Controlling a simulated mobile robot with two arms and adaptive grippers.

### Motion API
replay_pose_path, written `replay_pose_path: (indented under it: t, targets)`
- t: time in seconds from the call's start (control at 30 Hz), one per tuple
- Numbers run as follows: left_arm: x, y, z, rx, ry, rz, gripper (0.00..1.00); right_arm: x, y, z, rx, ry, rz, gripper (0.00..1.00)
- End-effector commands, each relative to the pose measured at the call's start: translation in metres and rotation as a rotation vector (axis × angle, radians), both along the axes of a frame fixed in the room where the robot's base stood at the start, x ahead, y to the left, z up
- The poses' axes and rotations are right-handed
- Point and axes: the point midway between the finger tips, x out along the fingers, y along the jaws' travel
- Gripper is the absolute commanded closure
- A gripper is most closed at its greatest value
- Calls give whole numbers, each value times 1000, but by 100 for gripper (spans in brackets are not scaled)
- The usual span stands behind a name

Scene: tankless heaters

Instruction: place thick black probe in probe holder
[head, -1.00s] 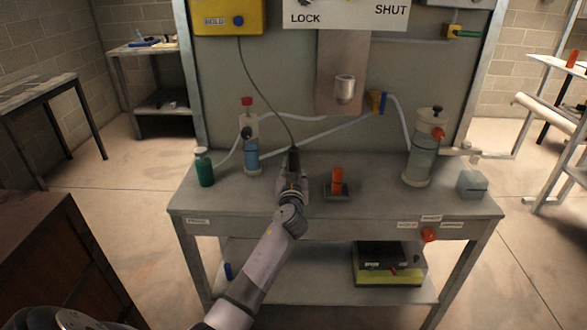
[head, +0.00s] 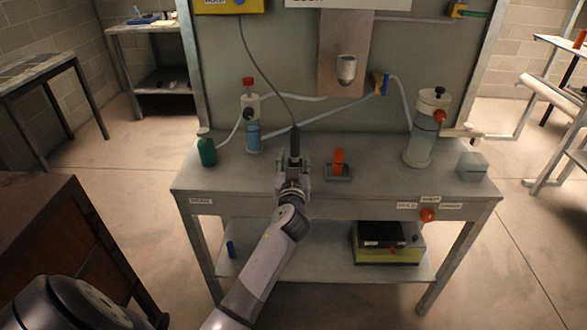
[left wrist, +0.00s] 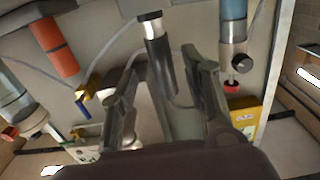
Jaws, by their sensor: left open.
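The thick black probe (head: 295,143) stands roughly upright above the near middle of the workbench, with a thin cable rising from its top; its foot is hidden by the gripper. In the left wrist view the probe (left wrist: 158,58), dark with a pale metal end, shows between the fingers. My left gripper (head: 293,165) is open around or just in front of it; its spread fingers (left wrist: 165,62) show clear gaps at the probe's sides. A metal cup (head: 346,68) on the brown plate above the bench may be the probe holder. My right gripper is out of view.
On the bench (head: 380,190), an orange cylinder (head: 339,160) on a dark base is close right of the gripper. A green bottle (head: 206,150) and a blue-filled column (head: 252,128) are left. A clear column (head: 422,132) and a grey block (head: 472,167) are right.

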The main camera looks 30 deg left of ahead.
Motion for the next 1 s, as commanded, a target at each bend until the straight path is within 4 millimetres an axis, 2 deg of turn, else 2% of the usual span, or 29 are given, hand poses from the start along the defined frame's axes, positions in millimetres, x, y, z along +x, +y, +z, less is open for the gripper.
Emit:
replay_pose_path:
  t: [0.1,0.3,0.6,0.67,0.77,0.83,0.87,0.97,1.0]
  targets:
    - [-21,-13,-1,-3,1,0,57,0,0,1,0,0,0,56]
    - [-42,-26,0,-1,-1,1,57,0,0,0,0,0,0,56]
    - [-46,-28,0,1,1,0,57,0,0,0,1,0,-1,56]
    - [-46,-30,-6,0,13,-5,57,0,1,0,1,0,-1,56]
    - [-43,-38,-39,-3,83,-37,57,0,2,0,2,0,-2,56]
    - [-43,-49,-81,-8,169,-78,57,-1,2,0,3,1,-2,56]
    - [-45,-55,-103,-10,214,-101,57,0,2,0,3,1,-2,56]
    - [-61,-78,-188,-23,387,-184,57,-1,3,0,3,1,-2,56]
    - [-73,-88,-225,-31,460,-221,57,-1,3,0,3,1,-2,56]
